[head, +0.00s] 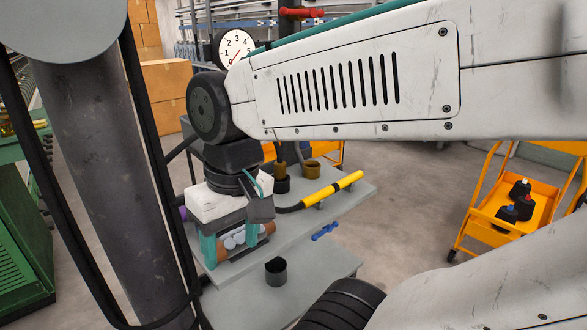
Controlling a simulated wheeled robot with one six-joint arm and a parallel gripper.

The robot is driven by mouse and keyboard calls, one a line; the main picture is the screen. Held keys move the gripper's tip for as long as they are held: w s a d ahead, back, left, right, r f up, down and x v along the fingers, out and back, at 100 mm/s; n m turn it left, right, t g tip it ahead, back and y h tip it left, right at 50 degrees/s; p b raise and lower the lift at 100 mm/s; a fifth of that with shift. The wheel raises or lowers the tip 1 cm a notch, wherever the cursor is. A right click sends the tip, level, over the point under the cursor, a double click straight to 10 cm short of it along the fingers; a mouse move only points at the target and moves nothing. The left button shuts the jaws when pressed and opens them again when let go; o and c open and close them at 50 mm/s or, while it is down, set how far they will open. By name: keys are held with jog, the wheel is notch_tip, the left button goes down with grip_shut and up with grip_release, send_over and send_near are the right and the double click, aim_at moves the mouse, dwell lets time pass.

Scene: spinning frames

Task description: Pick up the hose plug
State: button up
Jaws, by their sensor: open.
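My gripper (231,256) has a white body and two teal fingers. It points down over the left part of a grey workbench (285,228), with its fingers apart. A brown-orange piece with pale grey rounded parts (235,239) shows between and behind the fingers; I cannot tell whether they touch it. A yellow rod (333,190) with black bands lies on the bench to the right, with a black hose at its left end. A small blue fitting (324,231) shows at the bench's front edge. I cannot tell for certain which of these is the hose plug.
A dark open cup (276,270) stands on a lower grey shelf (300,290). Brown-yellow pots (312,168) stand farther back on the bench. An orange cart (515,210) with dark bottles is at the right, a green machine (25,230) at the left. Floor between bench and cart is clear.

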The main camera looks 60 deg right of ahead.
jog(key=w+d+f+m+t+y, duration=0.2)
jog(key=w+d+m+t+y, duration=0.3)
jog(key=w+d+m, duration=1.1)
jog(key=m+t+h, duration=0.3)
jog(key=m+t, duration=0.4)
jog(key=m, duration=0.9)
send_near(280, 166)
jog(key=w, duration=0.1)
jog(key=w+f, duration=0.1)
jog(key=w, duration=0.1)
jog(key=shift+w+d+f, duration=0.3)
jog(key=shift+d, duration=0.05)
jog(key=x, duration=0.7)
jog(key=shift+w+f, duration=0.1)
jog(key=shift+f, duration=0.1)
jog(key=c, duration=1.1)
